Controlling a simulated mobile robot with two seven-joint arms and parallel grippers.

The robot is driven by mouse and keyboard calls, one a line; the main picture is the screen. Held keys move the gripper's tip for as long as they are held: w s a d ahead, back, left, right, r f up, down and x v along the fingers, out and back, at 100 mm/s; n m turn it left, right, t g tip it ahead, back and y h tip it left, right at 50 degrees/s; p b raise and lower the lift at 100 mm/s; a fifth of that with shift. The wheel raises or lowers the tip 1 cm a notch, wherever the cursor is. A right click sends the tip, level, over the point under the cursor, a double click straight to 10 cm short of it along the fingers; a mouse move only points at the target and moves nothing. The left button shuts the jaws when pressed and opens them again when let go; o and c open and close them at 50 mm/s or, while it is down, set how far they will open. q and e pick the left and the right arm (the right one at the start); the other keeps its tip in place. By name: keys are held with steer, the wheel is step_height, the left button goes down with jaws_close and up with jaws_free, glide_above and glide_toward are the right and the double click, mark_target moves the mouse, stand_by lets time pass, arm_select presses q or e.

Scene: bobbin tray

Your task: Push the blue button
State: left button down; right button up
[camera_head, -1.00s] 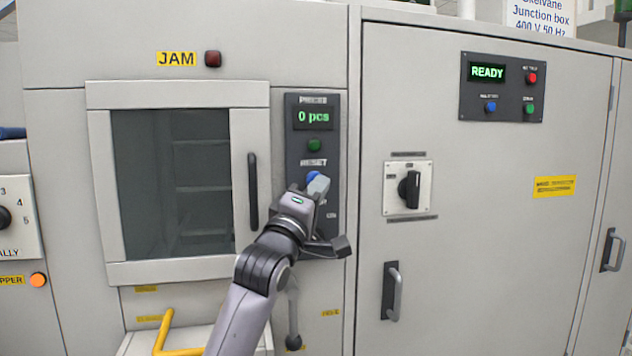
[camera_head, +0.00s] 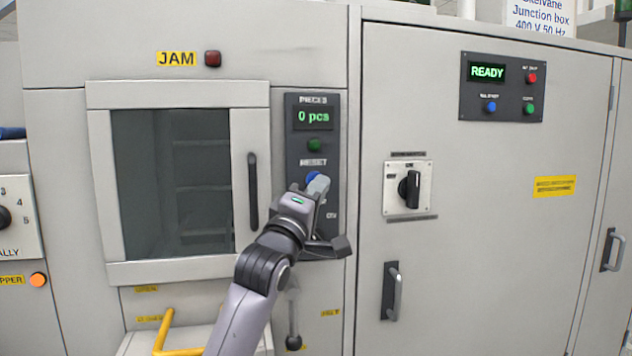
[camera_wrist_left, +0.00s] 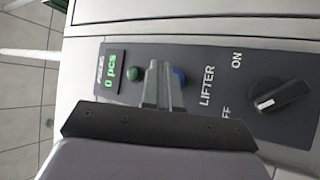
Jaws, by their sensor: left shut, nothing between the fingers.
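A blue button (camera_head: 313,177) sits below the RESET label on the narrow dark panel (camera_head: 331,150). It is partly hidden behind the fingers of my left gripper (camera_head: 319,184), which are shut and empty. In the left wrist view, the fingers (camera_wrist_left: 160,70) lie just beside the blue button (camera_wrist_left: 179,77), overlapping its edge; I cannot tell whether they touch it. A second blue button (camera_head: 490,107) is on the panel below the READY display, away from the gripper. My right gripper is not in view.
A green button (camera_head: 314,145) and a "0 pcs" display (camera_head: 313,117) are above the covered button. A LIFTER knob (camera_wrist_left: 280,97) is on the same panel. A door handle (camera_head: 253,190) stands out to the left. A black rotary switch (camera_head: 410,189) is to the right.

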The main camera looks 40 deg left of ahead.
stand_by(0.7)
arm_select(q)
steer(key=shift+w+a, duration=0.25)
steer(key=shift+a, duration=0.05)
steer(key=shift+w+a+p, duration=0.35)
steer(key=shift+a, duration=0.1)
stand_by(0.7)
steer(key=shift+d, duration=0.1)
steer(key=shift+s+d, duration=0.6)
stand_by(0.3)
steer(key=s+d+p, duration=0.1)
steer(key=s+d, duration=0.2)
steer(key=d, duration=0.1)
steer(key=shift+s, duration=0.15)
stand_by(0.9)
